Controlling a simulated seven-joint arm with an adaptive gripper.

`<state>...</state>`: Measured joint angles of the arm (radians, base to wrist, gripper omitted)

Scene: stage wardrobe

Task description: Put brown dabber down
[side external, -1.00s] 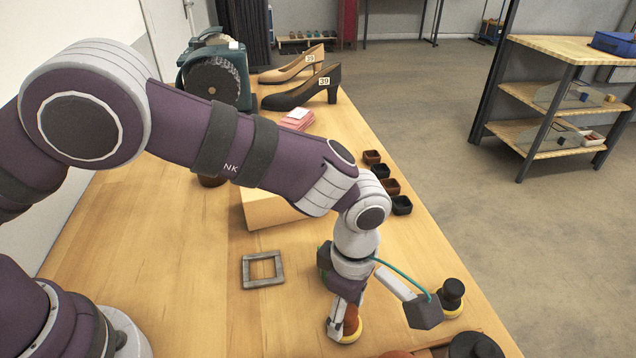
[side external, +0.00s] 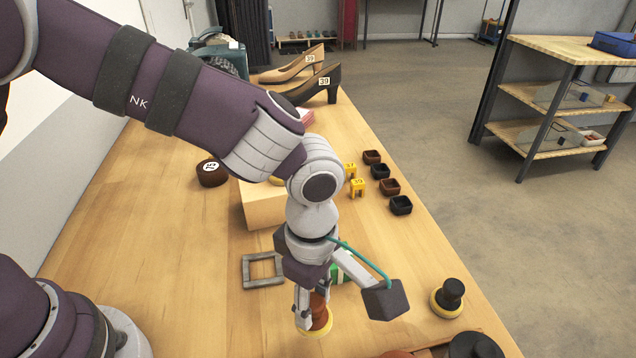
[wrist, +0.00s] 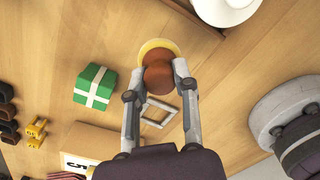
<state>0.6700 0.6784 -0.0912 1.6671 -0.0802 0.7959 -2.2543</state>
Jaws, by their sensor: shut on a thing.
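My gripper (side external: 311,312) points down, shut on the brown dabber (side external: 320,311), which has a red-brown handle and a yellow pad. In the wrist view the dabber (wrist: 157,72) is between the two fingertips (wrist: 157,80), with its pad partly hidden by the handle. I cannot tell whether the pad touches the table.
A black dabber (side external: 449,298) stands to the right, near a dark round tin (side external: 474,345). A green box with white ribbon (wrist: 96,86) is close by. A wooden block (side external: 262,209), yellow tags (side external: 357,187) and small bins (side external: 401,205) are further back. The table left of the frame is clear.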

